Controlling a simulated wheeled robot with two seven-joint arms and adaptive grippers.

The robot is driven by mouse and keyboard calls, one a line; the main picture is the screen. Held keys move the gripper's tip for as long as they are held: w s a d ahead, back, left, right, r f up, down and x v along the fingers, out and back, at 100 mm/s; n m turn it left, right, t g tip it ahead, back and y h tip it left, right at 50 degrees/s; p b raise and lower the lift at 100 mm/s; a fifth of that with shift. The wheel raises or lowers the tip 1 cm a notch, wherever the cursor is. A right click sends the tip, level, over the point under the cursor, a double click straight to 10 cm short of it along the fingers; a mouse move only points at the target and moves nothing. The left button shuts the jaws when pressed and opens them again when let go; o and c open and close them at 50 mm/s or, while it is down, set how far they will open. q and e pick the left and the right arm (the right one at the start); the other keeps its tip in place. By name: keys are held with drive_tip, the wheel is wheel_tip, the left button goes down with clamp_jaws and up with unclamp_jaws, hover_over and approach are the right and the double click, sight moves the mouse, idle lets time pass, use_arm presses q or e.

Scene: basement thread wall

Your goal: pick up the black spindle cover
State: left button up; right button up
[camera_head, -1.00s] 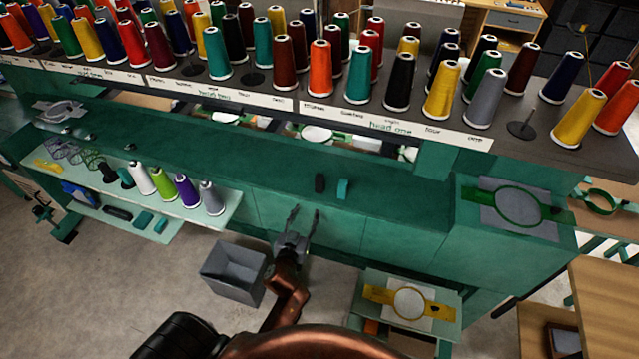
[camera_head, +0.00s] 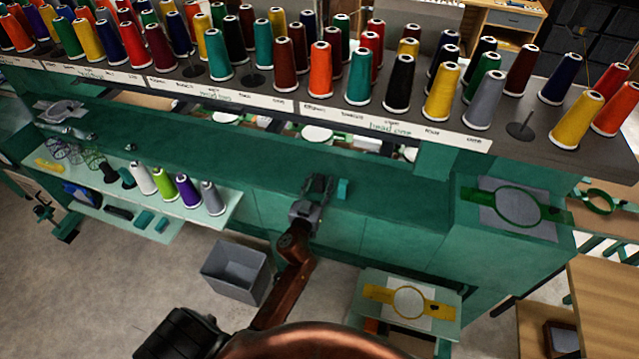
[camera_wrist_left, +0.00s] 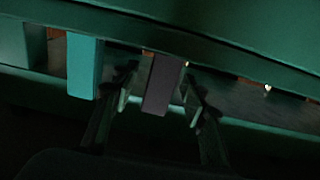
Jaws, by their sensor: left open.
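The black spindle cover (camera_wrist_left: 161,84) shows in the left wrist view as a small dark upright block. It stands between the two fingers of my left gripper (camera_wrist_left: 160,100), with a finger on each side. The fingers are open, with gaps visible beside the cover. In the head view my left gripper (camera_head: 318,184) is over the green machine ledge and largely hides the cover. My right gripper is not in view.
A teal block (camera_head: 343,189) stands close to the right of my left gripper in the head view. It also shows in the left wrist view (camera_wrist_left: 83,66). Thread cones (camera_head: 360,75) line the rack behind. A grey bin (camera_head: 236,272) stands on the floor.

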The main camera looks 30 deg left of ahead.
sight(321, 178)
use_arm(q)
drive_tip(key=shift+c, duration=0.3)
drive_tip(key=c, duration=0.9)
drive_tip(key=shift+r, duration=0.15)
drive_tip(key=shift+r, duration=0.25)
drive_tip(key=r, duration=0.1)
drive_tip(key=r+p, duration=0.1)
drive_tip(key=r, duration=0.1)
drive_tip(key=shift+s+d+r, duration=0.25)
drive_tip(key=shift+d, duration=0.1)
drive_tip(key=s+d+r, duration=0.2)
drive_tip(key=d+r, duration=0.1)
drive_tip(key=s+d+r, duration=0.2)
drive_tip(key=s+d, duration=0.1)
drive_tip(key=d, duration=0.1)
drive_tip(key=s+d+r, duration=0.3)
drive_tip(key=shift+s+d+r, duration=0.1)
drive_tip(key=shift+d+r, duration=0.1)
drive_tip(key=shift+r, duration=0.15)
